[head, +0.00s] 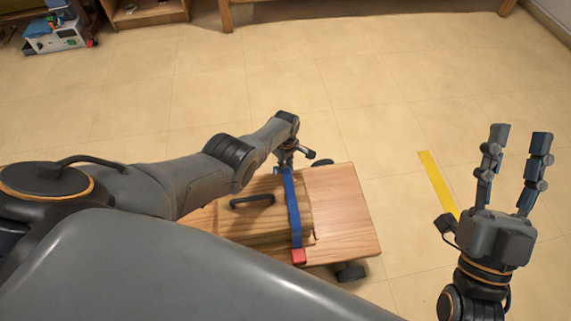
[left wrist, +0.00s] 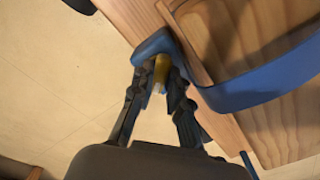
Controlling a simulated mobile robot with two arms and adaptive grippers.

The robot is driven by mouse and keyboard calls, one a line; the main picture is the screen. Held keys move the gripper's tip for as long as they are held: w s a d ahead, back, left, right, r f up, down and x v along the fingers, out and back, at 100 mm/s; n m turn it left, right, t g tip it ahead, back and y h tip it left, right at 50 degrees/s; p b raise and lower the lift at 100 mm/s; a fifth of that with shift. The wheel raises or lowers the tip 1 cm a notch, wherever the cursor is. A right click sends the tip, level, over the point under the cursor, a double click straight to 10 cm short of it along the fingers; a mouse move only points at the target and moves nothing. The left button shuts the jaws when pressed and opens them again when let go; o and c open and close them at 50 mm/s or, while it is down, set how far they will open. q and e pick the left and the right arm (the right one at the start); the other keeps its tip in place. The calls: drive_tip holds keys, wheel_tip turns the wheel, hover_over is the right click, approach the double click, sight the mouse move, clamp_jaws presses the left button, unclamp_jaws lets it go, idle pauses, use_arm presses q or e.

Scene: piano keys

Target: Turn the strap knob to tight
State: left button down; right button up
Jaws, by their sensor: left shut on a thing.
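A blue strap (head: 293,210) runs across a wooden box (head: 265,222) on a low wooden dolly (head: 345,205). In the left wrist view, the strap (left wrist: 262,88) leads to a blue block (left wrist: 154,45) at the box's edge. A yellow knob (left wrist: 161,72) sits just below this block. My left gripper (left wrist: 160,78) is shut on the knob, with a finger on each side. In the head view, my left gripper (head: 290,156) is at the far end of the strap, and the knob is hidden. My right gripper (head: 520,138) is open and empty, raised over the floor at the right.
A dark handle (head: 252,200) stands on the box. A red block (head: 299,257) is at the strap's near end. Dark casters, one at the near corner (head: 351,271), carry the dolly. Yellow tape (head: 438,182) marks the floor. The floor (head: 390,100) beyond the dolly is clear.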

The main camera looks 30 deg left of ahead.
use_arm(q)
drive_tip(key=n, duration=0.5)
drive_tip(key=shift+n, duration=0.3)
drive_tip(key=n, duration=0.5)
drive_tip(key=shift+a, duration=0.1)
idle(0.3)
drive_tip(key=c, duration=1.3)
unclamp_jaws()
drive_tip(key=shift+r, duration=0.15)
